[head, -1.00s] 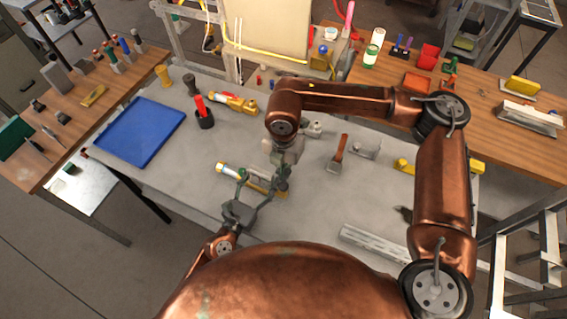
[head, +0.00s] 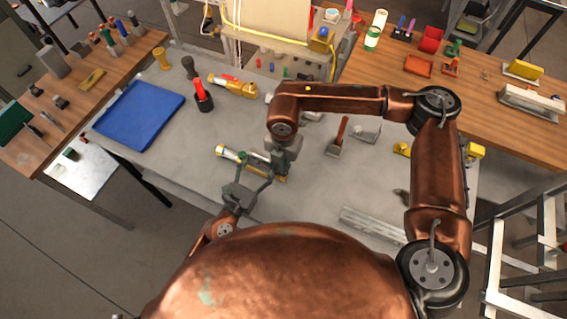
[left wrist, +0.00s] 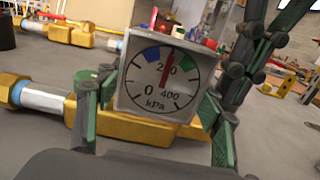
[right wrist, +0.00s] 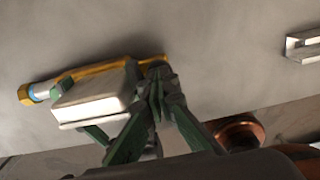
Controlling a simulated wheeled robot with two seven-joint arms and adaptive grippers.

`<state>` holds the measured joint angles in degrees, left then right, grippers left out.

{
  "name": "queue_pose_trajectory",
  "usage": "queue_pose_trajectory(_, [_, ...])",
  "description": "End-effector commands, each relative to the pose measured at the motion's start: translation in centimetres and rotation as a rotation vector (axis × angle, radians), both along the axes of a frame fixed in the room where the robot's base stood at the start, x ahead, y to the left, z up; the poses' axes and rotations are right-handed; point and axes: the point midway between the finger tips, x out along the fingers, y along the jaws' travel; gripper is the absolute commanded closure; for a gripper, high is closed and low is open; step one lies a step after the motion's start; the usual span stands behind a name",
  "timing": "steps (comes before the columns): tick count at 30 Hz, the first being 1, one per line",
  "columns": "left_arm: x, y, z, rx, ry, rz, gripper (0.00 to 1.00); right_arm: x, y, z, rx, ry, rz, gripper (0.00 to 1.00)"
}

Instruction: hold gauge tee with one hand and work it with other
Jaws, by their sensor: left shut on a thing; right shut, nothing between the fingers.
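The gauge tee is a brass body with a silver-white pipe stub and a boxy gauge; it lies over the grey table in the head view (head: 232,154). In the left wrist view, the gauge face (left wrist: 158,88) shows a kPa scale, with its red needle just right of the top. My left gripper (head: 256,172) is shut on the gauge tee, its green fingers either side of the gauge. My right gripper (right wrist: 157,82) is shut and empty, its fingertips close beside the brass bar (right wrist: 100,68). I cannot tell if they touch. My right wrist hides part of the tee in the head view.
Another brass fitting (head: 233,86) and a red-handled tool in a dark cup (head: 203,95) stand behind. A blue tray (head: 138,116) lies left. A scraper (head: 337,140) and grey rail (head: 375,225) lie right. The table between tray and tee is clear.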

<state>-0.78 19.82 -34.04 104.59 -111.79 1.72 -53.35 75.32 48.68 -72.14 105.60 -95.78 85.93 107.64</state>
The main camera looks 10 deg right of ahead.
Motion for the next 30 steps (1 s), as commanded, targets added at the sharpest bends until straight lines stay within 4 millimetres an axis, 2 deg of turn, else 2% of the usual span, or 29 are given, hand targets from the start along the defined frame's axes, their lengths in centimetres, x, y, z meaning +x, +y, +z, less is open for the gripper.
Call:
queue_pose_trajectory(9, [0.0,0.0,0.0,-0.001,-0.001,0.0,0.9,-0.1,0.0,-0.3,-0.002,0.003,0.0,1.0])
queue_pose_trajectory(14, [0.0,0.0,0.0,-0.001,-0.001,0.0,0.9,0.0,-0.1,0.7,-0.002,0.0,0.0,1.0])
queue_pose_trajectory(30, [0.0,0.0,0.0,-0.001,-0.001,0.0,0.9,0.1,0.0,11.7,0.0,-0.003,0.0,1.0])
